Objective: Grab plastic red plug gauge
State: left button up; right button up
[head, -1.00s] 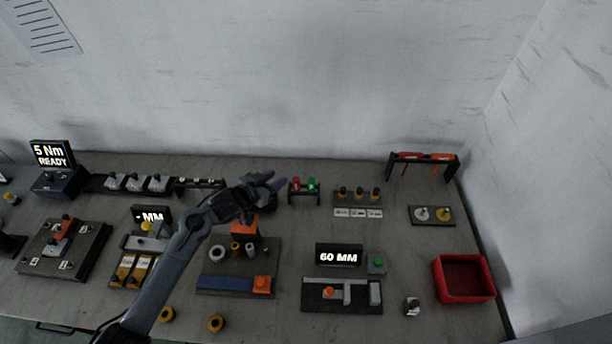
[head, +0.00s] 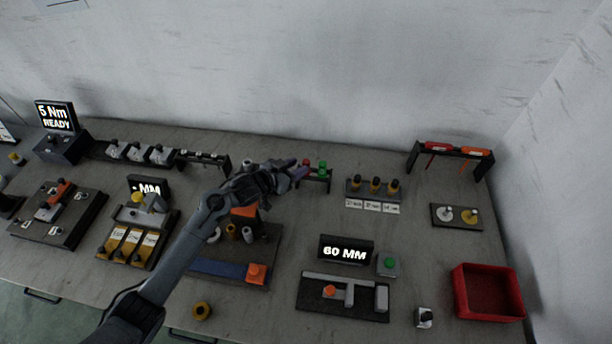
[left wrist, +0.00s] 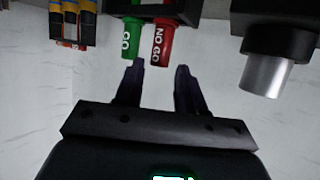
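The red plug gauge (left wrist: 162,42), marked NO GO, sits beside the green gauge (left wrist: 131,42), marked GO, in the left wrist view. In the head view the red gauge (head: 307,167) and the green gauge (head: 322,168) stand in a small dark rack (head: 318,178) at the back of the table. My left gripper (head: 300,170) is close in front of the rack. In the left wrist view its two dark fingers (left wrist: 158,72) are apart and empty, with the red gauge's end just ahead of the gap. My right gripper is not in view.
A stand with several yellow-and-black pieces (head: 374,186) is right of the rack. A dark fixture with a metal cylinder (left wrist: 266,74) is on the right in the left wrist view. A red bin (head: 488,291) stands at front right.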

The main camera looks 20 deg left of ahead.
pick_arm(q)
jog(key=shift+f+b+x, duration=0.2)
jog(key=shift+b+x, duration=0.1)
jog(key=shift+x, duration=0.65)
jog(key=shift+f+b+x, duration=0.2)
jog(key=shift+b+x, duration=0.1)
jog(key=shift+x, duration=0.65)
jog(key=shift+w+d+f, duration=0.2)
jog(key=shift+w+f, duration=0.05)
jog(key=shift+w, duration=0.35)
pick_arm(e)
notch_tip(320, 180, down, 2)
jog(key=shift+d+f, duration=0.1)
pick_arm(q)
grip_shut()
